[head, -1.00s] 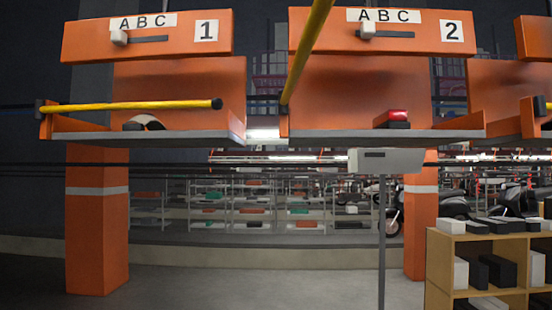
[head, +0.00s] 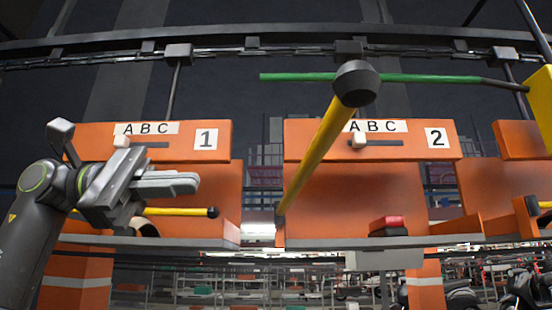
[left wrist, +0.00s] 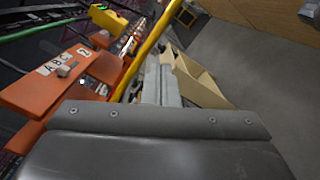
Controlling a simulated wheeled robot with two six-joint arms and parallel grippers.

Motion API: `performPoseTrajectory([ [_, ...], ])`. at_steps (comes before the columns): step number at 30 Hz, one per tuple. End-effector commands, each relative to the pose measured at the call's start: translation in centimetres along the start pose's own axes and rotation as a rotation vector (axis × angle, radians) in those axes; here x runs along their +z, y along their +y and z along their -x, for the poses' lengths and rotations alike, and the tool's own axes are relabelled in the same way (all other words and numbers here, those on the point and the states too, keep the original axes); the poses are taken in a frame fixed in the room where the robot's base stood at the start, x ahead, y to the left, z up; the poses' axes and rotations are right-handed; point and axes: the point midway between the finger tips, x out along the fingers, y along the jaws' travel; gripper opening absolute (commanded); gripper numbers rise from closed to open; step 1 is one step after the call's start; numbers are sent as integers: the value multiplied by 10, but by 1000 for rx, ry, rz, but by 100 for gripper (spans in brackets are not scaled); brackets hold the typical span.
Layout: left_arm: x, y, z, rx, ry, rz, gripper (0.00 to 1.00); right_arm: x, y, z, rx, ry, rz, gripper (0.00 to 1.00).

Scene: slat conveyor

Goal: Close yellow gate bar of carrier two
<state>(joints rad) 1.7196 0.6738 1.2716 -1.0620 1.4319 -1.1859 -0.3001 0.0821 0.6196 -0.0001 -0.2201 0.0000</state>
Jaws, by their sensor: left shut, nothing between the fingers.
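Carrier two (head: 352,195) is an orange open-front carrier marked ABC and 2. Its yellow gate bar (head: 316,154) is hinged at the carrier's left side and points out toward me, ending in a dark knob (head: 357,84). The bar stands open, not across the front. My left gripper (head: 168,184) is shut and empty, in front of carrier one, left of the bar and apart from it. In the left wrist view my fingers (left wrist: 160,86) show with the yellow bar (left wrist: 146,50) running past behind them, and carrier two's orange header (left wrist: 60,73) to the left. My right gripper is not in view.
Carrier one (head: 75,146) hangs at left with its yellow bar (head: 185,211) across its front. A red-topped dark item (head: 387,226) sits in carrier two. A green bar (head: 430,78) and a chain rail (head: 230,54) run overhead. A yellow block (head: 540,100) is at far right.

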Motion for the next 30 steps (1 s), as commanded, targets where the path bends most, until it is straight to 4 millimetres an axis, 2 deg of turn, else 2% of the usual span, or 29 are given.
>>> performPoseTrajectory([
  [1, 31, 0, -3, -39, 45, -116, 0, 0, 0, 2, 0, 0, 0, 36],
  [3, 61, -3, -5, -85, 105, -248, 0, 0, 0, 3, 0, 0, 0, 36],
  [6, 91, -8, -5, -130, 174, -388, 0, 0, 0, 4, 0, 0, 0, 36],
  [9, 108, -11, -5, -156, 214, -470, 0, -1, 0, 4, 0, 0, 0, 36],
  [13, 114, -13, -8, -169, 233, -504, 0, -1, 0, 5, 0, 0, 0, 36],
  [17, 110, -14, -21, -170, 232, -504, 0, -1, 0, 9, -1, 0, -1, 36],
  [30, 89, -21, -108, -170, 226, -500, 0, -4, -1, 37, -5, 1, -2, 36],
])
